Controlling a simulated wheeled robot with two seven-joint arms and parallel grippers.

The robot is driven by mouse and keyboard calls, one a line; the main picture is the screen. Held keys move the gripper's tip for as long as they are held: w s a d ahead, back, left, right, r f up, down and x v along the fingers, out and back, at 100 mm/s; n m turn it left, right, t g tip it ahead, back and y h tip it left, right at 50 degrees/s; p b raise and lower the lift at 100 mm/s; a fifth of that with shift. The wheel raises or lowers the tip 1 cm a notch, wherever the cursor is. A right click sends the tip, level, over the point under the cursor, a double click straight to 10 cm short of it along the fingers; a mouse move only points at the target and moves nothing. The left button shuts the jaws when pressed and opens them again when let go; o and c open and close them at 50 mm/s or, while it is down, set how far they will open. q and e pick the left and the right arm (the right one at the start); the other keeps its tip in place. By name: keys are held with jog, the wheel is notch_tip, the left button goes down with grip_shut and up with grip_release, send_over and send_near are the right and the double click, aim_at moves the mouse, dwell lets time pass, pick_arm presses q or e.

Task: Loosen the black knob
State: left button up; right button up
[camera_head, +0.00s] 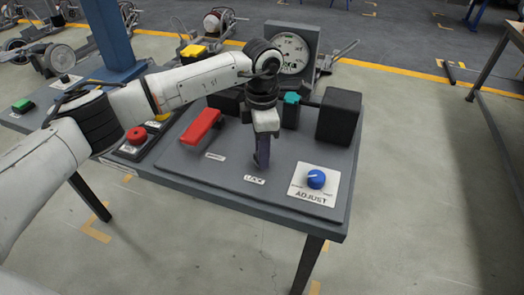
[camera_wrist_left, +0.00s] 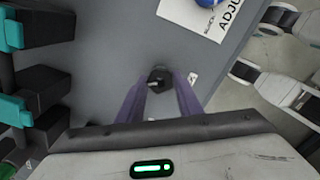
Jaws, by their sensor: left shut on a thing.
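The black knob (camera_wrist_left: 160,78) shows in the left wrist view, small and dark, standing on the grey table top. My left gripper (camera_wrist_left: 161,90) has its two purple fingers on either side of it and is shut on it. In the head view the left gripper (camera_head: 262,158) points straight down at the table, just behind a label that seems to read LOCK (camera_head: 254,179). The fingers hide the knob there. My right gripper does not show.
A blue knob (camera_head: 316,179) sits on a white ADJUST plate to the right. A red lever (camera_head: 200,126) stands to the left, a black block (camera_head: 339,116) and a teal-topped part (camera_head: 291,110) behind. A round gauge (camera_head: 291,54) rises at the back. The table's front strip is clear.

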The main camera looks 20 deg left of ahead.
pick_arm(q)
jog(key=n, duration=0.4)
jog(key=shift+n, duration=0.3)
jog(key=n, duration=0.4)
jog(key=shift+n, duration=0.3)
jog(key=n, duration=0.4)
jog(key=shift+s+f+n+p, duration=0.15)
jog(key=shift+n+p, duration=0.25)
jog(key=shift+n, duration=1.9)
jog(key=o, duration=1)
jog(key=shift+o, duration=0.2)
notch_tip(320, 180, up, 10)
jog(key=shift+r+b, duration=0.2)
jog(key=shift+b, duration=0.15)
